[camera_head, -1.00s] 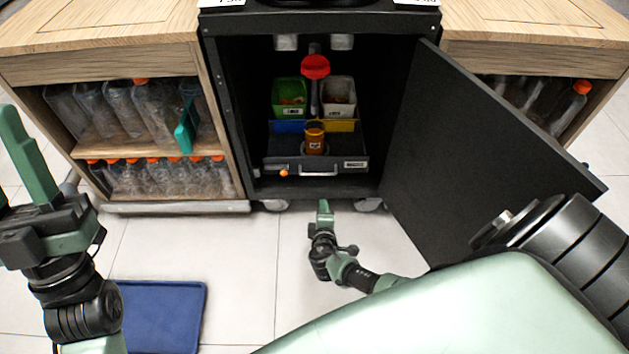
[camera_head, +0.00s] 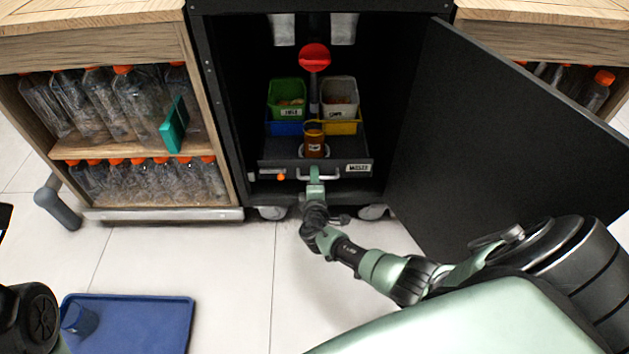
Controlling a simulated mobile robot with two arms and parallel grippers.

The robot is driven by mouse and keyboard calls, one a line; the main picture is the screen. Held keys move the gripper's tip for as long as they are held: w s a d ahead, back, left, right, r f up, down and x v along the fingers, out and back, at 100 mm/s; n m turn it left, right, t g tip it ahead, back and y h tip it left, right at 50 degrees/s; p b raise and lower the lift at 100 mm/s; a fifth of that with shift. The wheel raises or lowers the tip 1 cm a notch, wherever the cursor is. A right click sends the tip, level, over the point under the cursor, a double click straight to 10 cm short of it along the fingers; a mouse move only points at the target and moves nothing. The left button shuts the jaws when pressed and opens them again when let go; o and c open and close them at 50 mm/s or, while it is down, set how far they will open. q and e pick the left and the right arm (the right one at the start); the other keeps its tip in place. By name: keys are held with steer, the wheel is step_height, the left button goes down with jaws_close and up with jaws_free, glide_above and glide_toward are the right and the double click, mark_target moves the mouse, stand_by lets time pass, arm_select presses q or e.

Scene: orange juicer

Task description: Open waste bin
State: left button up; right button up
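The waste bin drawer (camera_head: 277,167) is a dark pull-out with a "WASTE" label at the bottom of the black cabinet (camera_head: 220,120). Its front carries a light bar handle (camera_head: 331,177). A green box, a white box, blue and yellow bins and an orange-brown cup stand in or above it. My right gripper (camera_head: 316,180) points at the drawer front, its green fingers overlapping the handle's left part. I cannot tell whether the fingers are closed on the handle. Part of my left arm shows at the lower left; its gripper is out of frame.
The black cabinet door (camera_head: 500,130) stands wide open on the right. A shelf (camera_head: 133,150) with several orange-capped bottles is on the left. A blue tray (camera_head: 140,325) lies on the floor at lower left.

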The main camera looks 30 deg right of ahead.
jaws_close()
stand_by(1.5)
